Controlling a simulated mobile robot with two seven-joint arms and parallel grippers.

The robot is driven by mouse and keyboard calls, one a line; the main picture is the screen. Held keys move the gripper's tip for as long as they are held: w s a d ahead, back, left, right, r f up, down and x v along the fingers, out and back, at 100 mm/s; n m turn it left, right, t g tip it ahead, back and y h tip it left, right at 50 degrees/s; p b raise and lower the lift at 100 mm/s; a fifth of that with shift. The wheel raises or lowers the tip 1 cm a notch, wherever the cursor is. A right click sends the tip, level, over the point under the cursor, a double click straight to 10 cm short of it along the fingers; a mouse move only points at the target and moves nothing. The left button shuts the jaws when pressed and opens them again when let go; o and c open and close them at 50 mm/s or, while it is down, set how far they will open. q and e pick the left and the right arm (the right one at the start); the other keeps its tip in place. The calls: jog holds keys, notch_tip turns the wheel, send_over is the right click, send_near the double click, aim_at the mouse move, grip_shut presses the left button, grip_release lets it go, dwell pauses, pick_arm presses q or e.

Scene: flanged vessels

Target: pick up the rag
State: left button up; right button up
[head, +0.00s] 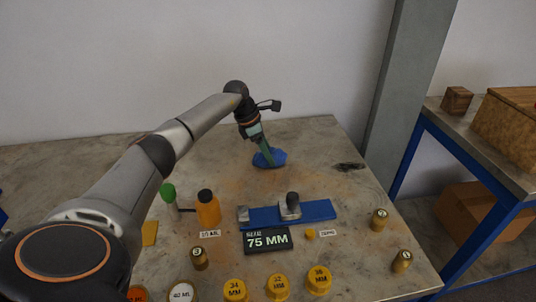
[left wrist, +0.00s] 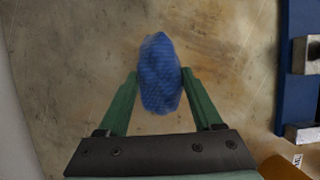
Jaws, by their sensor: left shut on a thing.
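The rag is a crumpled blue cloth (head: 270,158) near the back middle of the table in the head view. It also fills the space between the green fingers in the left wrist view (left wrist: 160,72). My left gripper (head: 266,154) reaches down to it from above, with its fingertips at the cloth. In the left wrist view the fingers of my left gripper (left wrist: 160,82) press on the two sides of the rag, so it is shut on it. I cannot tell whether the rag is lifted clear of the table. My right gripper is in neither view.
An orange bottle (head: 208,208), a green-topped bottle (head: 169,195) and several brass weights stand nearer the front. A small dark pile (head: 350,166) lies right of the rag.

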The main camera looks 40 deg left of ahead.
aim_at(273, 153)
pick_arm(q)
notch_tip(273, 153, up, 3)
jog(key=shift+s+d+r, duration=0.1)
jog(key=shift+s, duration=0.05)
jog(key=s+d+r, duration=0.9)
jog(key=s, duration=0.1)
jog(key=shift+d+r, duration=0.15)
jog(key=o, duration=0.7)
jog(key=c, duration=0.5)
jog(key=shift+w, duration=0.1)
jog(key=shift+c, duration=0.2)
